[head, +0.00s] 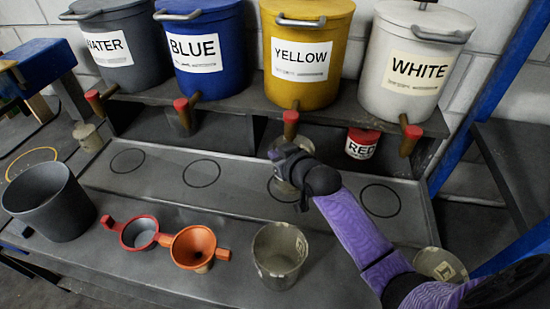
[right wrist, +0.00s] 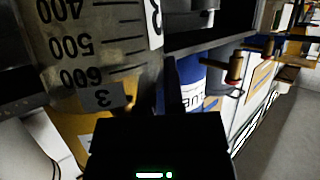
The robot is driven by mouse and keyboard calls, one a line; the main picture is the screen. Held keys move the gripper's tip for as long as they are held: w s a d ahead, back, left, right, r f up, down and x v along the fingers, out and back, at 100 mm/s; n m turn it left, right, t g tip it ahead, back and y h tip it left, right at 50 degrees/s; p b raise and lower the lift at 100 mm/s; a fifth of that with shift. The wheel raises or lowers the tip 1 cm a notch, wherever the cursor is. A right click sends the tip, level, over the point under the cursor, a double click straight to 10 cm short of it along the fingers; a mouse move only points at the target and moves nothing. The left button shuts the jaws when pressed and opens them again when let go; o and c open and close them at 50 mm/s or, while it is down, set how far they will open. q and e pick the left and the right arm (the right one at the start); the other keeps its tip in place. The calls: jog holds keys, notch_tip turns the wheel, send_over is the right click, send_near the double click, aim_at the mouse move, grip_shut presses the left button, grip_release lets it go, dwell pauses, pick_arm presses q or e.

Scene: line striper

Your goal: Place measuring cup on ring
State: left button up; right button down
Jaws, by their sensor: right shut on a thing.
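My right gripper (head: 290,162) is shut on a measuring cup (head: 284,181) under the yellow bucket's tap. The gripper and wrist hide much of this cup in the head view. In the right wrist view the clear cup (right wrist: 95,50) fills the left side, with number marks and a label "3". The cup is at a black ring (head: 270,192) on the grey shelf and covers part of it; I cannot tell whether it touches the shelf. Other black rings lie left (head: 201,173), far left (head: 127,161) and right (head: 380,201). My left gripper is out of view.
Buckets marked WATER (head: 120,45), BLUE (head: 205,45), YELLOW (head: 300,60) and WHITE (head: 410,65) stand behind, their taps jutting forward. A RED can (head: 362,143) sits below. In front are a grey bucket (head: 48,203), an orange funnel (head: 193,246) and another cup (head: 280,256).

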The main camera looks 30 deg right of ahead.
jog(key=shift+w+a+f, duration=0.25)
jog(key=shift+a+f, duration=0.1)
jog(key=shift+f, duration=0.4)
jog(key=c, duration=0.7)
grip_release()
jog(key=p+v, duration=0.3)
jog(key=v, duration=0.9)
